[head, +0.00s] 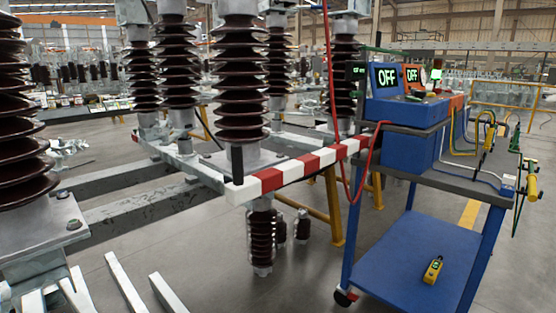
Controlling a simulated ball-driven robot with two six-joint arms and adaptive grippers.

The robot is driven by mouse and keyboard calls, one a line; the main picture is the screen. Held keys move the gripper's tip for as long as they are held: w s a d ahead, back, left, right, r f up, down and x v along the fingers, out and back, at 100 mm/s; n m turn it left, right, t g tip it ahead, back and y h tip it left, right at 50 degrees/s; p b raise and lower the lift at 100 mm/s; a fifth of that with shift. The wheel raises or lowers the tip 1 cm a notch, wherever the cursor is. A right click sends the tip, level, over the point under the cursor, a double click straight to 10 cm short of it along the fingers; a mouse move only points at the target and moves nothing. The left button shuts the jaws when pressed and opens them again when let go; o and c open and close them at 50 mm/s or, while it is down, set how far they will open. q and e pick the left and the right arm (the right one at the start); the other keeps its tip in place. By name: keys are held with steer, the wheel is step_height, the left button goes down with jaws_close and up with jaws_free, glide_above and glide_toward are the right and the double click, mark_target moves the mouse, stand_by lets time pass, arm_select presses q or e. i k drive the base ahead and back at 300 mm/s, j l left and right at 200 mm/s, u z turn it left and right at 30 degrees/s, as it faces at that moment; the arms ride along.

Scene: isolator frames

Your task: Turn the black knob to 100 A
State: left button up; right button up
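A blue instrument case (406,110) stands on the top of a blue cart, with its lid screen (386,79) reading "OFF". An orange case (456,101) stands behind it, and its screen (413,75) also reads "OFF". Small dark parts show on top of the blue case, but they are too small for me to tell which is the black knob or where it points. No "100 A" marking is readable. Neither of my grippers is in view.
The cart's lower shelf (405,245) holds a yellow handheld meter (433,269). Cables and yellow clamps (533,187) hang at the cart's right side. A red-and-white bar (290,172) and brown insulators (240,80) stand left of it.

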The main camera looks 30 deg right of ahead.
mark_target(420, 95)
steer(key=z, duration=1.6)
